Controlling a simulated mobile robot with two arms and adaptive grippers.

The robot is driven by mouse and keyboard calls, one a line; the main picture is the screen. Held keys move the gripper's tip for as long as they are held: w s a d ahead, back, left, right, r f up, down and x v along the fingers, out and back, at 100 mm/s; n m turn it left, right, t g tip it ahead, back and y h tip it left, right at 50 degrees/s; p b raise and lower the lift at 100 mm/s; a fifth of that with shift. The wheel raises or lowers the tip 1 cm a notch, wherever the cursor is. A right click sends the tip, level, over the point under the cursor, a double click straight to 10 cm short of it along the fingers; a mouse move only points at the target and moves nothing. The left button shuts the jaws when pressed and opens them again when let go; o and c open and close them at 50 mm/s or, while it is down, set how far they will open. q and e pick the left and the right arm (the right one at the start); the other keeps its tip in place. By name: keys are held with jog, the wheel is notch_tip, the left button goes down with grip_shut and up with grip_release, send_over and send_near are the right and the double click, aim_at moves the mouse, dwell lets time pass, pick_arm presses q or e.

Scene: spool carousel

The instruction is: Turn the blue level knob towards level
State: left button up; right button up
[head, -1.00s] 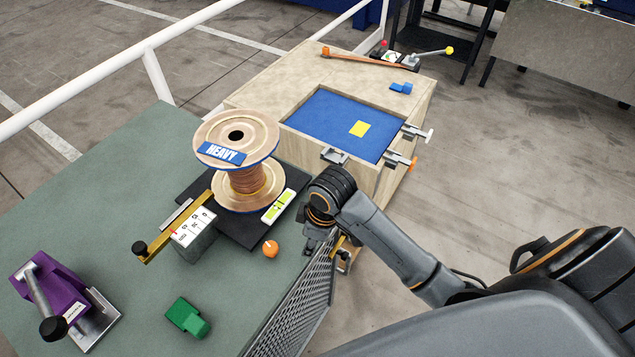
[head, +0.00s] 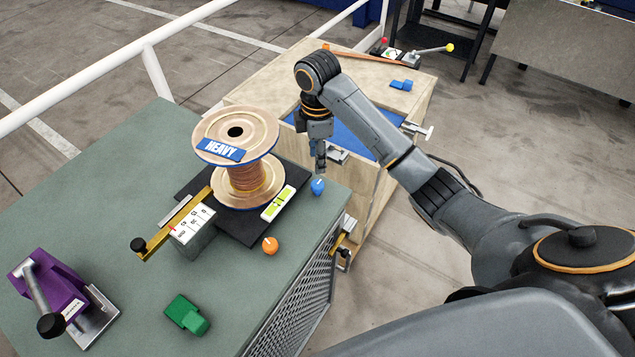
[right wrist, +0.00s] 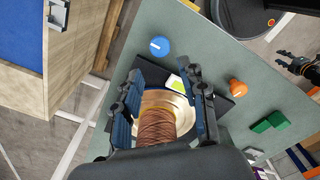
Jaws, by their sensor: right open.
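The blue knob (head: 317,186) with a white pointer line stands near the right edge of the green table, beside the black platform (head: 240,226). It also shows in the right wrist view (right wrist: 159,46). A yellow-green level vial (head: 277,204) lies on the platform's right side; its bubble is too small to read. My right gripper (head: 320,160) is above and just behind the knob in the head view, apart from it. In the right wrist view its fingers (right wrist: 165,88) are spread and empty. A dark gripper (right wrist: 299,66), apparently my left, shows at that view's right edge.
A spool marked HEAVY (head: 246,170) stands on the platform. An orange knob (head: 270,245) sits at the platform's front, with a green block (head: 187,315) and purple clamp (head: 55,290) further left. A wooden cabinet (head: 400,118) stands behind the table.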

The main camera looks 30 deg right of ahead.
aim_at(317, 184)
notch_tip(317, 184, down, 9)
jog(key=shift+p, duration=1.15)
jog(key=shift+f, duration=0.45)
jog(key=shift+c, duration=0.3)
jog(key=c, duration=0.8)
